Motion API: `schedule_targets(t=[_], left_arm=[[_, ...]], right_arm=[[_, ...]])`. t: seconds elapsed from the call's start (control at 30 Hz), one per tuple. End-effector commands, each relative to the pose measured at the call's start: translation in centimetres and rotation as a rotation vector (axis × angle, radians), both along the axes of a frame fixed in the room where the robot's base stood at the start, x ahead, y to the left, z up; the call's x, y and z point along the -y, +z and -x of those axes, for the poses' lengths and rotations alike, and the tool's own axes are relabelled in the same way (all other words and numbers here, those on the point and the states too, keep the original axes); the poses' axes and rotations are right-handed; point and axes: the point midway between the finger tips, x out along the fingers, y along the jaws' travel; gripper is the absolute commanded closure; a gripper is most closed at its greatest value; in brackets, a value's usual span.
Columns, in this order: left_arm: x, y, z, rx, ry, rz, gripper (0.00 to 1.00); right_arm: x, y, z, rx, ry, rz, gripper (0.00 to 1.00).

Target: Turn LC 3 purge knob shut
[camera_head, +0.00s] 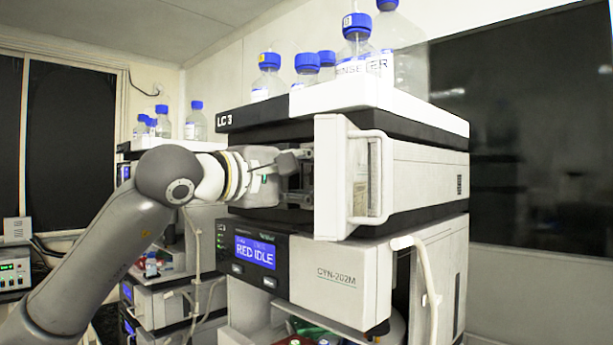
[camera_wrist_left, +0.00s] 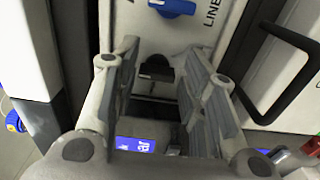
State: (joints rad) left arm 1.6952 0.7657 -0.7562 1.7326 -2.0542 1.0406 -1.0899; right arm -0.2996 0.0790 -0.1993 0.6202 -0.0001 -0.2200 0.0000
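In the head view, the LC 3 stack (camera_head: 224,120) stands at the centre, with its name on the black upper edge. My left gripper (camera_head: 297,170) reaches in from the left at the open front of the module below that edge. In the left wrist view, my left gripper (camera_wrist_left: 158,62) is open, its two fingers spread apart. A dark knob (camera_wrist_left: 155,70) on the pale panel shows between the fingertips; I cannot tell whether they touch it. A blue knob (camera_wrist_left: 172,8) sits above it beside the letters LINE. No purge label is readable. My right gripper is not in view.
An open white door (camera_head: 333,175) with a handle stands just right of the gripper. Blue-capped bottles (camera_head: 357,40) stand on top. Another stack (camera_head: 160,285) with bottles stands behind on the left. A dark handle (camera_wrist_left: 300,70) shows in the wrist view.

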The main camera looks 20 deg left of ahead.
Motion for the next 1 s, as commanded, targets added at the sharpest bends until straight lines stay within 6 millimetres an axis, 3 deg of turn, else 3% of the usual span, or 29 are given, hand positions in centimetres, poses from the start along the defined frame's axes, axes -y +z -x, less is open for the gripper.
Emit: schedule_targets(t=[0.33,0.73,1.0], left_arm=[[-0.7,0.2,1.0,0.004,0.003,0.001,0.61],[-4.4,0.1,8.2,0.005,0.004,0.000,0.61],[-5.5,0.1,10.6,0.002,0.001,0.001,0.61]], right_arm=[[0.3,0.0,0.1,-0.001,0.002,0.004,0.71],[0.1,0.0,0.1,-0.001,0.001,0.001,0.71],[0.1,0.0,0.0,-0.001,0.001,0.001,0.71]])
